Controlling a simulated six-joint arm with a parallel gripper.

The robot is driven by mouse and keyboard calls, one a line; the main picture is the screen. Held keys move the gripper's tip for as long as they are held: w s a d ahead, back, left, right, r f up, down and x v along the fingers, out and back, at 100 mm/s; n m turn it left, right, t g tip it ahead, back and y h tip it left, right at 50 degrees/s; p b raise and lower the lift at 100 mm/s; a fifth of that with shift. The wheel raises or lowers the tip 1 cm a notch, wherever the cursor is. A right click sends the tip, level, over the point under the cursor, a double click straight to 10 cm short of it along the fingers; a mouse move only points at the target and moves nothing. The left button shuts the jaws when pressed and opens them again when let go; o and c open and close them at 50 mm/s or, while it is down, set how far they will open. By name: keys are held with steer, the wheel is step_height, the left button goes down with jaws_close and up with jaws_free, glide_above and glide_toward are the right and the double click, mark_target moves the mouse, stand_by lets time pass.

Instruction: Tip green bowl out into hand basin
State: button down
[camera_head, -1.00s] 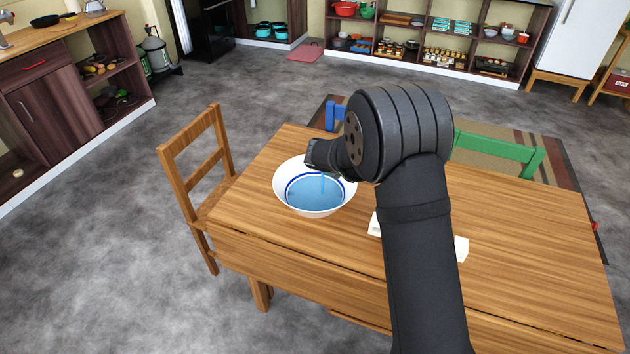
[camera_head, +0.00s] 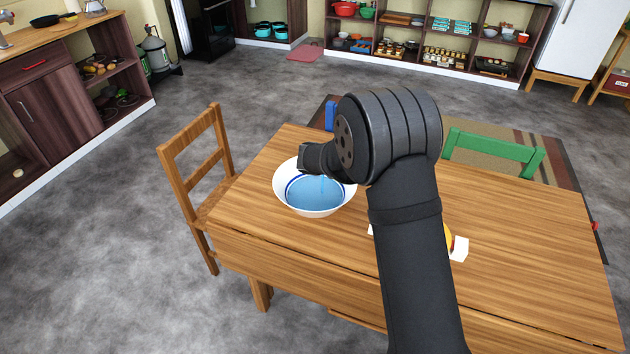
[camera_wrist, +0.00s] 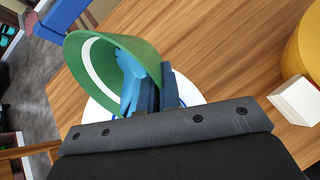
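The hand basin (camera_head: 281,188) is a white round bowl with a blue inner ring, standing on the wooden table with blue liquid in it. My gripper (camera_head: 308,158) is above its far rim. In the wrist view my gripper (camera_wrist: 158,90) is shut on the green bowl (camera_wrist: 84,62) at its wall. The green bowl is strongly tilted, with blue liquid inside and at its lip. A thin blue stream falls into the basin in the head view. The green bowl is hidden behind my gripper and arm there. Part of the basin (camera_wrist: 188,88) shows beneath it in the wrist view.
A yellow round object (camera_wrist: 309,50) and a white block (camera_wrist: 295,100) are on the table, right of the basin and partly behind my arm in the head view. A wooden chair (camera_head: 205,165) stands left; a green chair (camera_head: 492,148) stands behind. The table's right part is clear.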

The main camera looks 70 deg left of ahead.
steer(key=shift+s+r+t, duration=0.25)
steer(key=shift+r+t, duration=0.05)
steer(key=shift+t, duration=0.2)
stand_by(0.3)
steer(key=shift+w+f+g, duration=0.1)
steer(key=shift+w+g, duration=0.2)
steer(key=f+g, duration=0.1)
steer(key=w+f+g, duration=0.1)
steer(key=g, duration=0.1)
steer(key=shift+w+d+m, duration=0.1)
steer(key=shift+w+m, duration=0.2)
steer(key=shift+m, duration=0.1)
steer(key=shift+w, duration=0.1)
steer(key=w+d+m+g, duration=0.1)
steer(key=w+g, duration=0.6)
steer(key=shift+f+m+y, duration=0.3)
steer(key=shift+f+y, duration=0.1)
steer(key=shift+f, duration=0.05)
stand_by(0.4)
stand_by(0.6)
